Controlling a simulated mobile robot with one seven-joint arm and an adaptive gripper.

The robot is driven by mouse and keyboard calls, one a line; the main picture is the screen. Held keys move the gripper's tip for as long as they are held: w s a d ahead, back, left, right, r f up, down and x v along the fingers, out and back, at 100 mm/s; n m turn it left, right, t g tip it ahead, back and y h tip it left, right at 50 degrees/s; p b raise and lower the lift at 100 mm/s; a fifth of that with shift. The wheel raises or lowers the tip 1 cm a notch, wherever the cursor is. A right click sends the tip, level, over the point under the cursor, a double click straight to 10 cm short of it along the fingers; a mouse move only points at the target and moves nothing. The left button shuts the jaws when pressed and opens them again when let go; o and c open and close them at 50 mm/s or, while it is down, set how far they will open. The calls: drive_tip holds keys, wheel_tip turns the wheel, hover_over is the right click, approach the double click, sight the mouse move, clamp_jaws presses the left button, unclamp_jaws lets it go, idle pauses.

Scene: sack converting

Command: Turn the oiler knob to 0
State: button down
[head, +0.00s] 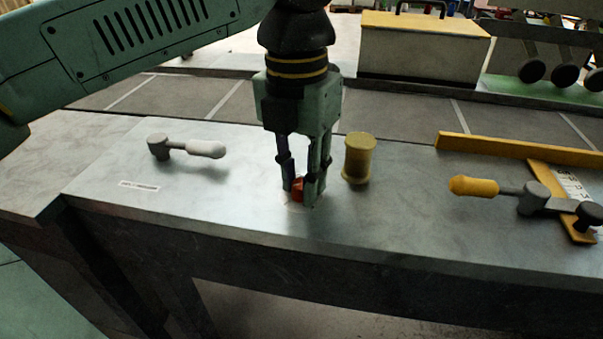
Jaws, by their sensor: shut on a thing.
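My gripper (300,190) points straight down over the metal table (250,225) near the middle of the head view. Its fingers are shut on a small red-orange knob (298,186) close to the table top. The fingers hide much of the knob, so its pointer and any scale marks cannot be read. A pale patch shows just beside the knob at the fingertips. Whether the knob stands at 0 cannot be told.
A yellow spool (359,158) stands close to the right of my gripper. A white-handled tool (188,147) lies to the left, near a label strip (139,186). A yellow-handled tool (474,186) and a yellow square (515,149) lie at the right. A box (420,55) stands behind.

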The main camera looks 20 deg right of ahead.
sight(300, 182)
drive_tip(key=shift+n, duration=0.9)
drive_tip(key=c, duration=1.4)
unclamp_jaws()
drive_tip(key=shift+o, duration=0.2)
drive_tip(key=shift+r, duration=0.15)
wheel_tip(300, 182, up, 7)
drive_tip(key=shift+a+r, duration=0.1)
drive_tip(key=shift+r, duration=0.05)
